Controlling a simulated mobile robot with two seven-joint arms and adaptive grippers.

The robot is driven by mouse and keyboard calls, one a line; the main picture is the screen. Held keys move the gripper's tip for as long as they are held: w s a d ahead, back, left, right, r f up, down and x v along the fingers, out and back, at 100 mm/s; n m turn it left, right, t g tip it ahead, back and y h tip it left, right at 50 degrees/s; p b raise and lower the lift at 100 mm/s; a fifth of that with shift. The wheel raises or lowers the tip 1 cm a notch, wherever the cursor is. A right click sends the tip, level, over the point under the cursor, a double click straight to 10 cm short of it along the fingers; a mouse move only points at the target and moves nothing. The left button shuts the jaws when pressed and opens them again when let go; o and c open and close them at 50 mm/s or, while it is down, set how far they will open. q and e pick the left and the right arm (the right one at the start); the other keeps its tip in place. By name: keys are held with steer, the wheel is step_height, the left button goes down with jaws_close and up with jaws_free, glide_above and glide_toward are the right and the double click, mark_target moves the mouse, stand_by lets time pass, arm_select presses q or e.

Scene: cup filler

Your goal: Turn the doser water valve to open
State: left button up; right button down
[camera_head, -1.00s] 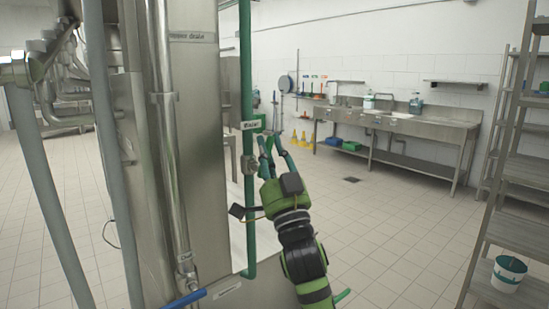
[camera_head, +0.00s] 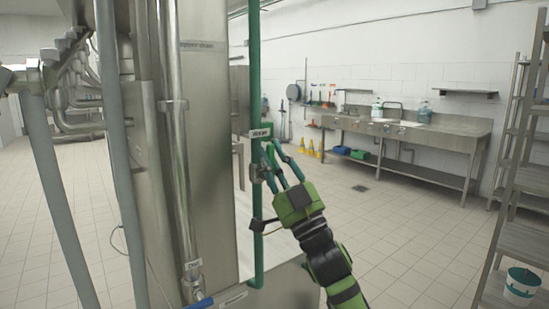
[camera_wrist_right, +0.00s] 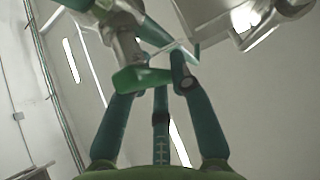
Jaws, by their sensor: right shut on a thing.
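The doser water valve (camera_head: 258,172) sits on a vertical green pipe (camera_head: 256,100), just below a white label (camera_head: 260,133). In the wrist view its green handle (camera_wrist_right: 142,80) lies between the fingers, beside the metal valve body (camera_wrist_right: 120,42). My right gripper (camera_head: 269,157) reaches the valve from the right, and it also shows in the wrist view (camera_wrist_right: 155,76). It is shut on the green handle. The fingers hide most of the handle in the head view, so its exact angle is hard to tell. My left gripper is not in view.
A steel machine column (camera_head: 210,150) and a steel pipe (camera_head: 175,170) stand left of the green pipe. A blue handle (camera_head: 199,304) is low in front. The tiled floor between is clear.

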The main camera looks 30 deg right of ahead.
steer(key=shift+s+d+r, duration=0.1)
steer(key=shift+s+r, duration=0.05)
steer(key=shift+r, duration=0.25)
steer(key=c, duration=1.1)
jaws_free()
steer(key=shift+o, duration=0.2)
steer(key=shift+w+f, duration=0.2)
steer(key=shift+w, duration=0.05)
steer(key=shift+s+f, duration=0.1)
steer(key=v, duration=1.1)
steer(key=shift+s+f, duration=0.25)
steer(key=shift+f, duration=0.05)
